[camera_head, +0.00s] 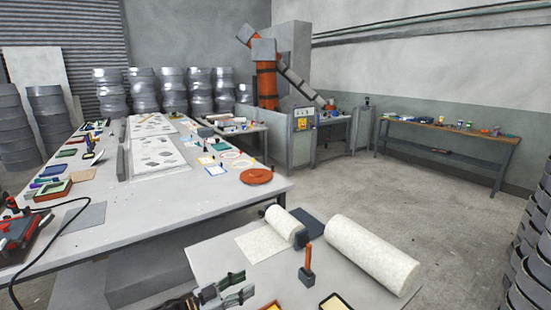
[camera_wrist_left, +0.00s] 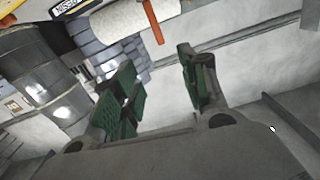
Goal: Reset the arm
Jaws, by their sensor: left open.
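My left gripper (camera_head: 244,285) shows at the bottom of the head view, over the left part of the near grey table (camera_head: 228,262). Its dark green finger pads stand apart with nothing between them. In the left wrist view the open gripper (camera_wrist_left: 158,72) also shows empty, with a white roll and an orange handle beyond the fingers. My right gripper is not in view.
On the near table are a large white fibre roll (camera_head: 372,255), a smaller partly unrolled one (camera_head: 280,226) and an orange-handled tool (camera_head: 308,262). The long table (camera_head: 215,200) behind holds moulds and sheets. Floor (camera_head: 400,195) lies clear at the right.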

